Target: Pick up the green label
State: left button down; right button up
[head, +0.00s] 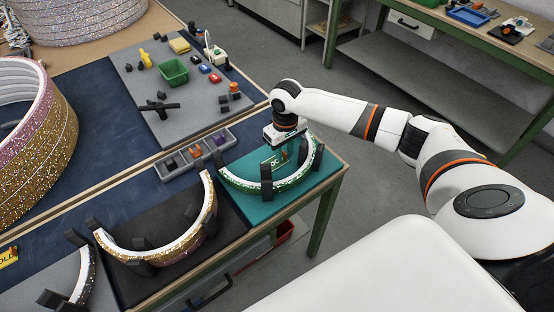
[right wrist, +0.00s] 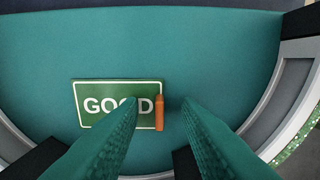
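The green label (right wrist: 95,92) lies flat on the teal mat (right wrist: 200,45), with white letters reading GOOD and an upright-looking orange tab (right wrist: 159,114) at its right edge. In the head view the label (head: 269,163) is partly hidden by my right gripper (head: 291,154). In the right wrist view my right gripper (right wrist: 160,104) is open and empty, pointing down. Its teal fingers stand either side of the orange tab, with gaps on both sides. The left finger covers part of the label. The remaining height above the label is hard to tell. My left gripper is out of view.
A green-and-white glitter arc (head: 255,187) in black holders curves around the front of the label. A gold glitter arc (head: 165,253) sits to its left. A divided grey tray (head: 172,172) and a grey board (head: 168,90) with small items lie behind.

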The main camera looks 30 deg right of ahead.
aim_at(284, 152)
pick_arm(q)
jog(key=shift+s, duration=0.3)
pick_arm(e)
grip_shut()
jog(key=shift+r, duration=0.1)
